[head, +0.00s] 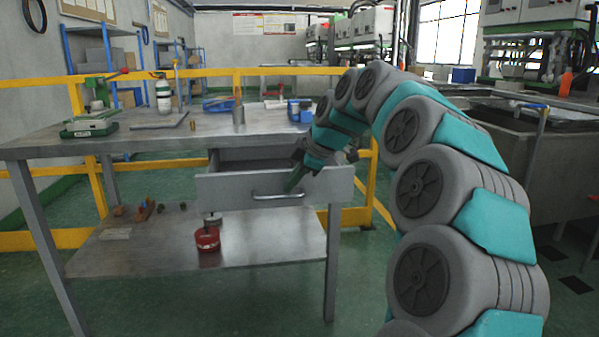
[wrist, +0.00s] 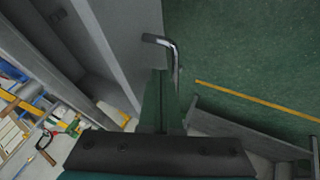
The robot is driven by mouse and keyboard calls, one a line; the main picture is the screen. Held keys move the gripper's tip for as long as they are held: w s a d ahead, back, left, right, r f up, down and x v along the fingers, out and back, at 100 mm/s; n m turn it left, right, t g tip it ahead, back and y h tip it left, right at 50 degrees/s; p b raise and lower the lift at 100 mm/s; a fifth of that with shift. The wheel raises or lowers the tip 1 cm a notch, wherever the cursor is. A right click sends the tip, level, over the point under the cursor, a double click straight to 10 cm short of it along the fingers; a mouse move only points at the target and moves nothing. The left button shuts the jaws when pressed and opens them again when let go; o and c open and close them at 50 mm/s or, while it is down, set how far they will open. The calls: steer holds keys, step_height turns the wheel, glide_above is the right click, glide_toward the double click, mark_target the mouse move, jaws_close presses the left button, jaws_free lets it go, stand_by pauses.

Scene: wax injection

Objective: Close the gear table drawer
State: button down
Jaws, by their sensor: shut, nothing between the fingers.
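The gear table (head: 60,148) is a grey metal table with a lower shelf. Its drawer (head: 228,189) is pulled out, with the inside showing behind the grey front panel. A bar handle (head: 278,196) is on the panel's outer face. My gripper (head: 291,186) is shut and empty, pointing down at the outer face close to the handle. In the wrist view my green fingertips (wrist: 161,75) are together beside the drawer front (wrist: 118,40), and the metal handle (wrist: 160,41) lies just past and beside them. I cannot tell whether they touch it.
A red can (head: 207,239) and small parts stand on the lower shelf. A yellow railing (head: 40,240) runs behind the table. A sink-like basin (head: 560,165) is at right.

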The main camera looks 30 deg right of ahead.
steer(key=shift+x, duration=0.95)
